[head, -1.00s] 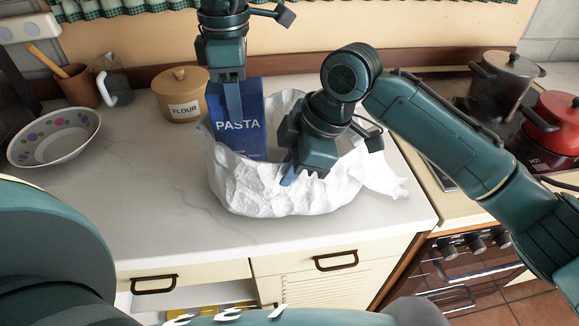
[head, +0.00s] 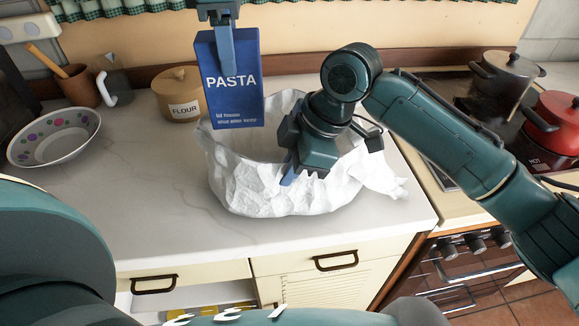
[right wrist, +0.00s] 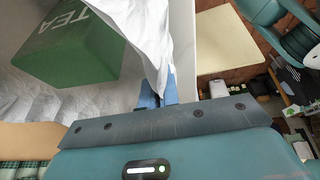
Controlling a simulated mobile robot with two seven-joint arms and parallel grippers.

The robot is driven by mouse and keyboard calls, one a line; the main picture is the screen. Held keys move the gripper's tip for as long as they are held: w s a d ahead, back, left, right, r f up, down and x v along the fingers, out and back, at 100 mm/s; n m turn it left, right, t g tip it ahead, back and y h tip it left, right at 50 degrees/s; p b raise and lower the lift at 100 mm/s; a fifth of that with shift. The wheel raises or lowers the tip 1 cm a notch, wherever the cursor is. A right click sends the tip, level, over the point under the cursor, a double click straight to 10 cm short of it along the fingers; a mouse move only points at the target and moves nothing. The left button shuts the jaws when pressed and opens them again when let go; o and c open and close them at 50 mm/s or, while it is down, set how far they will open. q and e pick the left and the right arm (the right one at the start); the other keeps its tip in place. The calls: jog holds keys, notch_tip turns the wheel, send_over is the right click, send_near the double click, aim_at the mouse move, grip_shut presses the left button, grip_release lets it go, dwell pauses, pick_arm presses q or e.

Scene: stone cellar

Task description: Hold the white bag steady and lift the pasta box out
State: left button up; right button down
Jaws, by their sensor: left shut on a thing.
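The blue pasta box (head: 236,103) hangs upright above the left part of the white bag (head: 270,190). Its whole front and lower edge show, clear of the bag in the picture. My left gripper (head: 227,62) is shut on the upper part of the pasta box. The bag sits open and crumpled on the counter. My right gripper (head: 289,178) is at the bag's front rim, its fingers close together with the bag's edge between them; the right wrist view also shows the bag's edge (right wrist: 150,40) running into the fingers. A green tea box (right wrist: 70,50) shows inside the bag there.
A flour jar (head: 181,95), a utensil cup (head: 77,86) and a spotted bowl (head: 55,150) stand at the left. A dark pot (head: 503,78) and a red pot (head: 556,125) are on the stove at right.

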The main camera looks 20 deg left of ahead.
pick_arm(q)
jog(key=shift+r, duration=2.8)
pick_arm(e)
jog(key=c, duration=1.6)
grip_release()
jog(key=shift+o, duration=0.2)
